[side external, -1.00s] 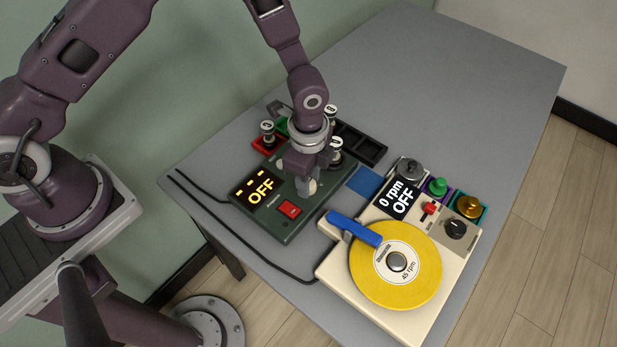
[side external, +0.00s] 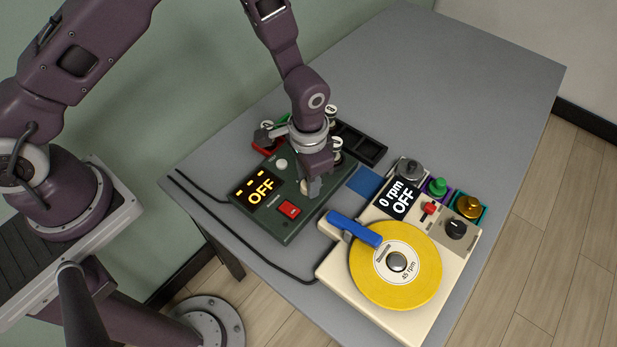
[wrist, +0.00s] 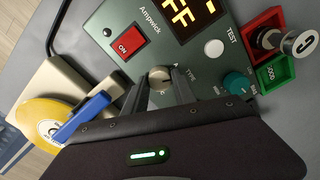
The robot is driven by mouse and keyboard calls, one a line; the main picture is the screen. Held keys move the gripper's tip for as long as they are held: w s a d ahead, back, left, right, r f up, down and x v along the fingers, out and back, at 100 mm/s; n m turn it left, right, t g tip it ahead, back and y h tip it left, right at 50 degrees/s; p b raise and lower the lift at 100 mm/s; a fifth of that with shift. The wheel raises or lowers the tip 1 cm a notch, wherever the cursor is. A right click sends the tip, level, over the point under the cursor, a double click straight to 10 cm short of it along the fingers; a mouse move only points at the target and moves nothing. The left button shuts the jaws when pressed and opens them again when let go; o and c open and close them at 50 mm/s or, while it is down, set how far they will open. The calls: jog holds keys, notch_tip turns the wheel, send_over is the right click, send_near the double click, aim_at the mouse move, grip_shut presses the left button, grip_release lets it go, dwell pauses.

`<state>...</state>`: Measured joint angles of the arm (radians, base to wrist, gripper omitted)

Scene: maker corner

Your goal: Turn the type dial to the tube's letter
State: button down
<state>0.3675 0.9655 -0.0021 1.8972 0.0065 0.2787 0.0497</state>
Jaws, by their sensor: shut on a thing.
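The type dial (wrist: 160,74) is a pale round knob on the dark green tester (side external: 283,228), with "TYPE" printed beside it. My gripper (wrist: 161,82) is shut on the dial, a finger on each side. In the side external view my gripper (side external: 310,190) reaches down to the panel and mostly hides the dial. The tester display (side external: 261,187) reads OFF. Tubes with white lettered caps stand behind my gripper, one cap (side external: 331,110) at the back. A tube cap (wrist: 301,43) by the red tray shows in the wrist view; its letter is hard to read.
A red ON switch (wrist: 126,44), a white TEST button (wrist: 214,48) and a teal knob (wrist: 237,83) sit close to the dial. A turntable (side external: 330,262) with a yellow disc stands at right. The table's far part is clear.

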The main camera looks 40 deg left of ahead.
jog(key=n, duration=0.4)
jog(key=shift+n, duration=0.3)
dwell(0.4)
jog(key=c, duration=1)
grip_release()
notch_tip(320, 180, up, 7)
jog(key=shift+r, duration=0.1)
